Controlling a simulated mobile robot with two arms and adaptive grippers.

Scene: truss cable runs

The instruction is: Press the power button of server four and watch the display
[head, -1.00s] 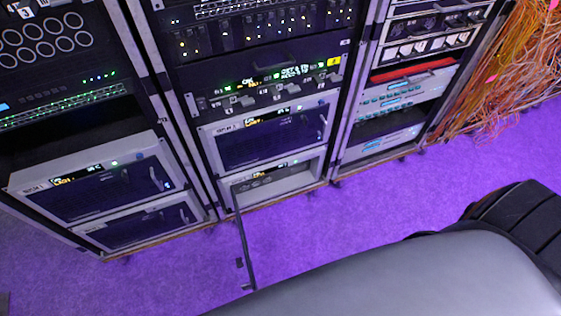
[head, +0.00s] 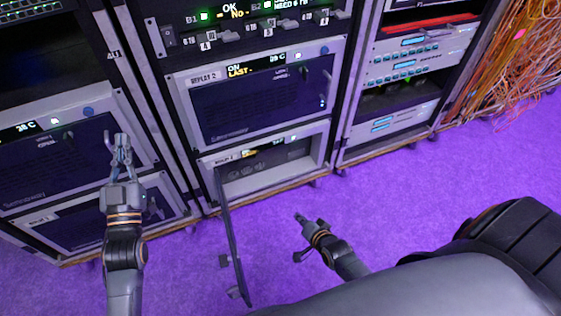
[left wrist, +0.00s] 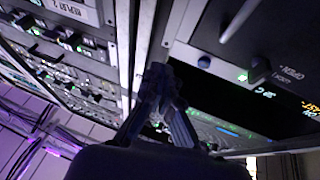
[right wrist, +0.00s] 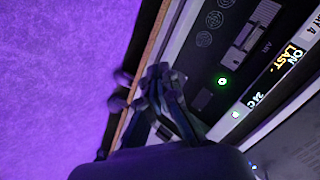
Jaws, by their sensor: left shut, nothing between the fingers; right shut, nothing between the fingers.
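Server four (head: 300,168) is the low unit in the middle rack, its front door (head: 228,235) swung open towards me. In the right wrist view, its display (right wrist: 284,70) reads "ON LAST" beside a label ending in 4. A round green-lit spot, seemingly the power button (right wrist: 222,82), is on the recessed panel beside a grille. My right gripper (head: 298,216) is shut and empty, in front of and below server four; its fingertips (right wrist: 160,72) are apart from the green light. My left gripper (head: 122,140) is shut and empty before the left rack's closed server.
Replay 2 (head: 258,95), with a closed dark door, sits directly above server four. The open door stands between my two arms. Orange cables (head: 510,65) hang at the right. Purple floor (head: 420,185) is clear before the right rack.

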